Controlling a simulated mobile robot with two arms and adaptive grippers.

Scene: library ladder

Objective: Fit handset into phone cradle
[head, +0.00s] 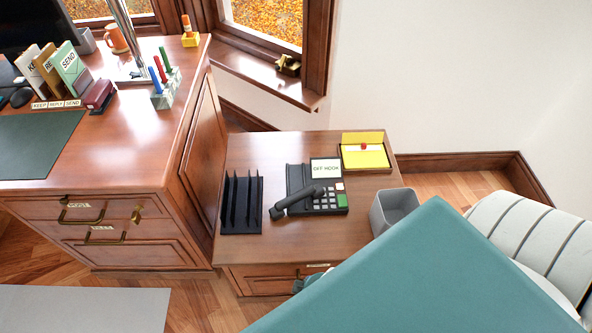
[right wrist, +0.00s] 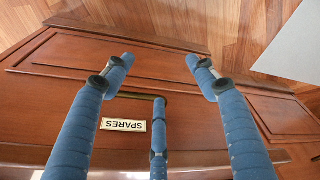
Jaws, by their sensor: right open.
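The dark phone (head: 327,208) sits on the small side table, with its cradle (head: 297,178) on its left part. The dark handset (head: 298,200) lies slantwise across the phone's front, one end over the keypad and the other past the phone's left edge. A card reading OFF HOOK (head: 325,168) stands at the phone's back. My right gripper (right wrist: 160,64) is open and empty, with its blue fingers spread before the drawer front labelled SPARES (right wrist: 124,125). Only a bit of it shows in the head view, low by the table's front. My left gripper is not in view.
A black slotted rack (head: 241,205) stands left of the phone. A yellow note tray (head: 364,156) is behind it, and a grey bin (head: 393,208) at the right. The large desk (head: 130,160) is on the left. A large teal shape blocks the lower right.

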